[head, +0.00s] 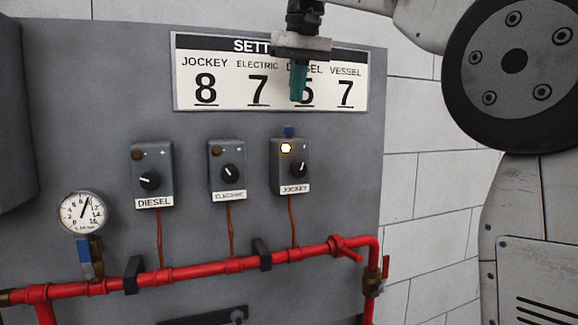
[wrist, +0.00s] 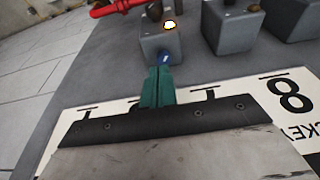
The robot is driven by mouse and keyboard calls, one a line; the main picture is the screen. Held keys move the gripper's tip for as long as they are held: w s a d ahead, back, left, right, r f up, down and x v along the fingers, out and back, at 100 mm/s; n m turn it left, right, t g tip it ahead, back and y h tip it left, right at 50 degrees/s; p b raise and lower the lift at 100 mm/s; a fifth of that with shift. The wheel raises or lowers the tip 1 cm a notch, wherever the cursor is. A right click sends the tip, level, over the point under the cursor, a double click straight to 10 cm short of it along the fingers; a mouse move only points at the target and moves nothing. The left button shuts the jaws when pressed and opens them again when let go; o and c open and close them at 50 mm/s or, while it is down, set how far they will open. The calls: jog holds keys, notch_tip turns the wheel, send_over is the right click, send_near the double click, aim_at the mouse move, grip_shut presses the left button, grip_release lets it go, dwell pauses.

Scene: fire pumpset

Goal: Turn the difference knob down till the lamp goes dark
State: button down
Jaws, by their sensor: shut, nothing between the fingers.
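The JOCKEY switch box (head: 283,165) is the rightmost of three grey boxes on the panel. Its lamp (head: 286,148) glows yellow-white, also bright in the wrist view (wrist: 170,24). A small blue knob (head: 289,131) sits on top of this box; it shows in the wrist view (wrist: 164,58) just beyond my fingertips. A black pointer knob (head: 295,170) is on the box's front. No label reading "difference" is visible. My gripper (head: 298,98) has teal fingers, shut and empty, pointing down above the blue knob. A gap shows between them in the head view.
The DIESEL box (head: 153,175) and ELECTRIC box (head: 226,171) have dark lamps. A settings sign (head: 272,72) is behind my gripper, partly covered. A red pipe (head: 205,271) runs below the boxes, with a pressure gauge (head: 83,212) at left.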

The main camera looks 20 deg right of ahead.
aim_at(295, 139)
jog(key=shift+s+a+x, duration=0.1)
jog(key=shift+s+x, duration=0.1)
jog(key=shift+x, duration=0.8)
jog(key=shift+s+a+x, duration=0.15)
jog(key=shift+s+x, duration=0.05)
jog(key=shift+x, duration=0.75)
jog(key=shift+s+a+x, duration=0.1)
jog(key=shift+s+x, duration=0.05)
jog(key=shift+x, duration=0.85)
jog(key=shift+f, duration=0.25)
jog(key=shift+w, duration=0.25)
jog(key=shift+d, duration=0.35)
jog(key=shift+s, duration=0.1)
jog(key=shift+s, duration=0.3)
jog(key=w+v, duration=0.1)
jog(key=v, duration=0.5)
jog(key=shift+w+r, duration=0.15)
jog(key=shift+w, duration=0.05)
